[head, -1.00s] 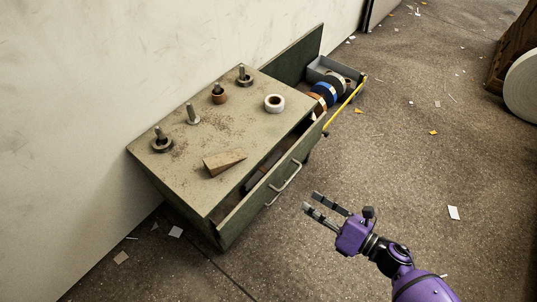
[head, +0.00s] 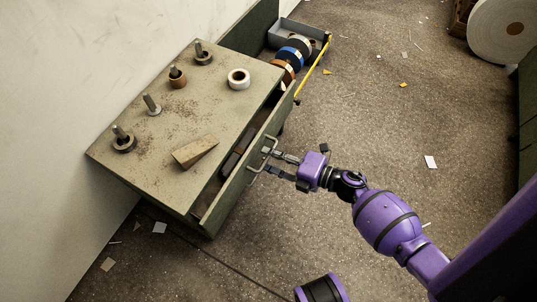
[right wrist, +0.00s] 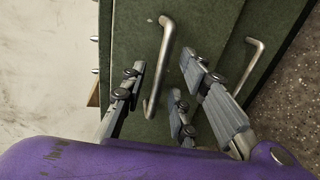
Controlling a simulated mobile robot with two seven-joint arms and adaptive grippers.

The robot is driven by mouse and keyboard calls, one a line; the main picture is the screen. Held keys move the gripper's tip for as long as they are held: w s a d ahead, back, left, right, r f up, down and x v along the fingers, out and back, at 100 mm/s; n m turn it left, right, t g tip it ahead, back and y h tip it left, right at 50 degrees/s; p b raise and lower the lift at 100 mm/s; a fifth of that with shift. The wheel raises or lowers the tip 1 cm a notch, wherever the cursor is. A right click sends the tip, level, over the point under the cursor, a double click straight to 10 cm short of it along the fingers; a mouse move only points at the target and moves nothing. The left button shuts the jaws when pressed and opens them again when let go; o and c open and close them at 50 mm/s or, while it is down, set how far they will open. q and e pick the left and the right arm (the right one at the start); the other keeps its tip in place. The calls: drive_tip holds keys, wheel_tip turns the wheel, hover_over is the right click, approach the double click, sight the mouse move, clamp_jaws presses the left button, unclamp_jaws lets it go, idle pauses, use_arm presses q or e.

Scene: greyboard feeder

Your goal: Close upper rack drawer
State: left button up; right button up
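The green metal rack (head: 168,170) stands against the wall. Its upper drawer (head: 237,180) is partly pulled out on the right side, with dark items inside. The drawer's bent metal handle (head: 262,155) is on the drawer front; it also shows in the right wrist view (right wrist: 154,90). My right gripper (head: 271,162) is at the handle with its fingers spread apart. In the right wrist view the handle lies between the fingers, with a gap visible on each side; contact cannot be told. My left gripper is not in view.
A wooden wedge (head: 195,151), a white tape roll (head: 238,78) and several pegs with rings stand on the rack top. A grey tray (head: 292,32) with tape rolls is behind. A second handle (right wrist: 250,66) shows below. Floor to the right is mostly clear.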

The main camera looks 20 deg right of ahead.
drive_tip(key=shift+w+a+f, duration=0.1)
drive_tip(key=shift+w+a, duration=0.25)
drive_tip(key=shift+w, duration=0.05)
drive_tip(key=shift+c, duration=0.4)
drive_tip(key=c, duration=0.6)
clamp_jaws()
drive_tip(key=shift+w, duration=0.1)
